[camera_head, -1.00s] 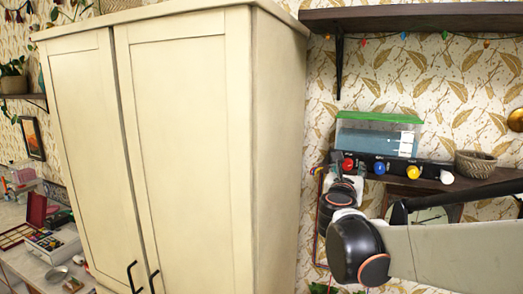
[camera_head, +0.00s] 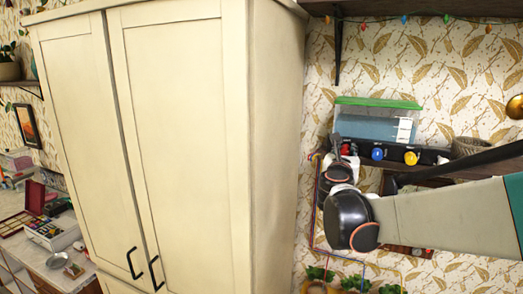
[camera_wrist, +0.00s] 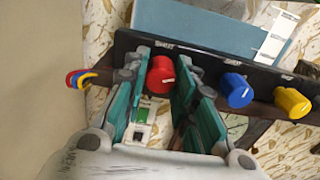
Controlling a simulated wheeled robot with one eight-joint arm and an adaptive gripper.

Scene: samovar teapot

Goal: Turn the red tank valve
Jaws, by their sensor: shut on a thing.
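The red tank valve (camera_wrist: 161,75) is a red knob with a pale line on its face. It sits on the black panel (camera_wrist: 202,62) at the left end of a row of knobs. My gripper (camera_wrist: 164,68) is shut on the red valve, with one teal finger on each side of it. In the head view the red valve (camera_head: 345,149) shows just above my gripper, whose fingers are mostly hidden by my own wrist. The tank (camera_head: 376,122), with a green rim and bluish contents, stands behind the panel.
A blue knob (camera_wrist: 236,91) and a yellow knob (camera_wrist: 291,102) sit right of the red one. A woven basket (camera_head: 468,146) stands farther right. The tall cream cabinet (camera_head: 190,140) is left of my arm. Plants (camera_head: 352,280) are below.

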